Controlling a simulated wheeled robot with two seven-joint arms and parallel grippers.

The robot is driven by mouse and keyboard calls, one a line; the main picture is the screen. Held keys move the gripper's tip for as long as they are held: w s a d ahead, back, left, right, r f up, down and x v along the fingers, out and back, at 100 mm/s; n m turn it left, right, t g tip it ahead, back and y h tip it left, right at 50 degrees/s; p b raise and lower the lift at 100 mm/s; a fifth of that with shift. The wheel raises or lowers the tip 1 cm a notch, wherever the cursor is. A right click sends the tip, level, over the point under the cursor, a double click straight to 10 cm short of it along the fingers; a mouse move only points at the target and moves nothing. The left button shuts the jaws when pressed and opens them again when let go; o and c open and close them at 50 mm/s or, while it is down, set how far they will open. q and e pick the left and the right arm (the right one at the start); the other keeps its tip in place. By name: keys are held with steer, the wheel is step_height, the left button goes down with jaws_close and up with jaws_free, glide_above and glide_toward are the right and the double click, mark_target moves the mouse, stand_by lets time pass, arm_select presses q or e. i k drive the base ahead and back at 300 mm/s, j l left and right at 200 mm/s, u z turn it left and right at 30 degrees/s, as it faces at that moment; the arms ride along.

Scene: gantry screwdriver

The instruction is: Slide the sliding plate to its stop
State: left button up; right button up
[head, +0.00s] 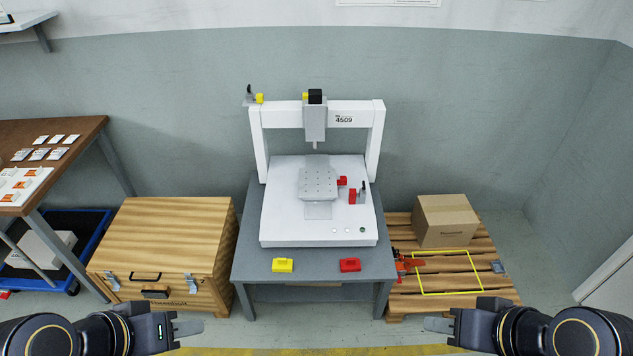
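The sliding plate (318,184) is a grey square plate with small holes. It lies on the white bed of the gantry machine (275,222), below the screwdriver head (315,122). A paler grey strip (318,211) shows in front of the plate. A red block (342,181) is at its right edge; I cannot tell whether they touch. My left gripper (190,328) and my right gripper (437,325) are low in the view, well in front of the machine and apart from everything. Their fingers are seen edge-on, so their opening is unclear.
A second red block (352,196) and a dark lever (363,187) stand right of the plate. A yellow block (283,265) and a red one (350,265) sit on the grey table's front (315,266). A wooden crate (170,230) and a pallet (400,305) flank it.

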mark_target(315, 184)
steer(key=i+l+u, duration=0.4)
steer(key=i, duration=0.25)
steer(key=i+l+u, duration=0.45)
steer(key=l, duration=0.35)
steer(key=i+j, duration=0.05)
steer(key=i, duration=0.05)
